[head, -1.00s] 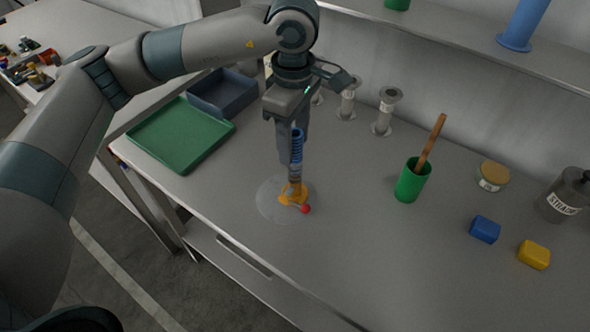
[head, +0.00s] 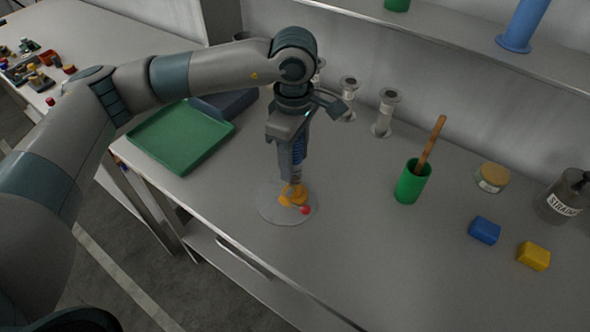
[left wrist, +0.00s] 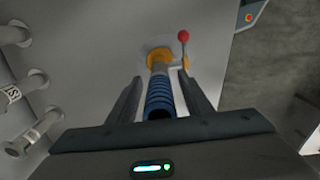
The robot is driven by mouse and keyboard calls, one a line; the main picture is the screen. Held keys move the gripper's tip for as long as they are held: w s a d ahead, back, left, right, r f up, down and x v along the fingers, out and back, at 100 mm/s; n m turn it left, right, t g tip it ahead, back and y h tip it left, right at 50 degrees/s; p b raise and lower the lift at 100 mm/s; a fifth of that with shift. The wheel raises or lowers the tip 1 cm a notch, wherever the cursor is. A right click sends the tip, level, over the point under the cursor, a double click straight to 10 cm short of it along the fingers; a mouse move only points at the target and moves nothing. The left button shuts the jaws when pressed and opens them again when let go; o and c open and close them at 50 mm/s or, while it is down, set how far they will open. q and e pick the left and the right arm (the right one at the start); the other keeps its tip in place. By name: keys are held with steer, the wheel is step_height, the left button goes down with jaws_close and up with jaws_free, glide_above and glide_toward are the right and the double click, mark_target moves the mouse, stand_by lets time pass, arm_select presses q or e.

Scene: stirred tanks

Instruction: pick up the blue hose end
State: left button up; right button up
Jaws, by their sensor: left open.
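The blue hose end (head: 298,152) is a ribbed blue tube standing upright on a grey stem above an orange fitting (head: 292,194) with a red-knobbed lever (head: 305,210). My left gripper (head: 291,165) is above the fitting with its fingers pointing down around the hose end. In the left wrist view the blue hose end (left wrist: 160,96) lies between the two open fingers (left wrist: 160,92), with a gap visible on each side. In the head view the gripper partly hides the hose end. My right gripper is not in view.
A green tray (head: 180,138) and a dark blue bin (head: 228,103) are to the left. Grey flanged spools (head: 384,113) stand behind. A green cup (head: 411,182) with a wooden stick, a blue block (head: 485,230) and a yellow block (head: 533,256) are to the right.

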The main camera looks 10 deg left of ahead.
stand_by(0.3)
arm_select(q)
jaws_close()
steer(key=shift+r, duration=0.1)
steer(key=shift+r, duration=0.5)
step_height(320, 180, up, 3)
steer(key=shift+d+r, duration=0.1)
steer(key=shift+r, duration=0.1)
steer(key=s+d+r, duration=0.6)
steer(key=s+d, duration=0.1)
steer(key=s, duration=0.2)
steer(key=shift+d+r+p, duration=0.25)
steer(key=shift+p, duration=0.2)
